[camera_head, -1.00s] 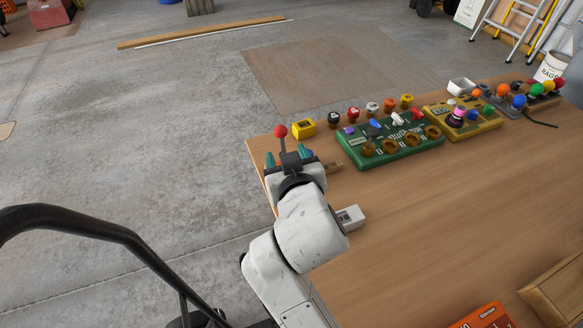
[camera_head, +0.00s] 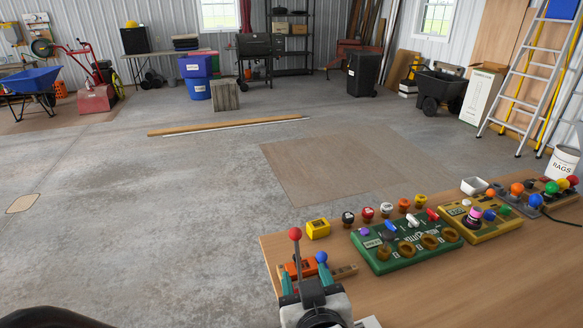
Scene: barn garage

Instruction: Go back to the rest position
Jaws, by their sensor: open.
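My gripper (camera_head: 303,276) is at the bottom middle of the head view, over the near left corner of the wooden table (camera_head: 480,290). Its two teal fingers stand apart, with nothing seen held between them. Just beyond the fingers is an orange piece with a red-ball lever (camera_head: 295,235) and a blue ball (camera_head: 321,257). Whether the fingers touch it cannot be told. My wrist hides part of the table's corner, and the rest of my arm is below the picture.
On the table stand a yellow box (camera_head: 318,228), a green control panel (camera_head: 405,247), a yellow panel (camera_head: 480,222) and several coloured knobs. A white rags bucket (camera_head: 563,162) and a ladder (camera_head: 530,75) are at the right. The floor at left is open; a plank (camera_head: 228,125) lies there.

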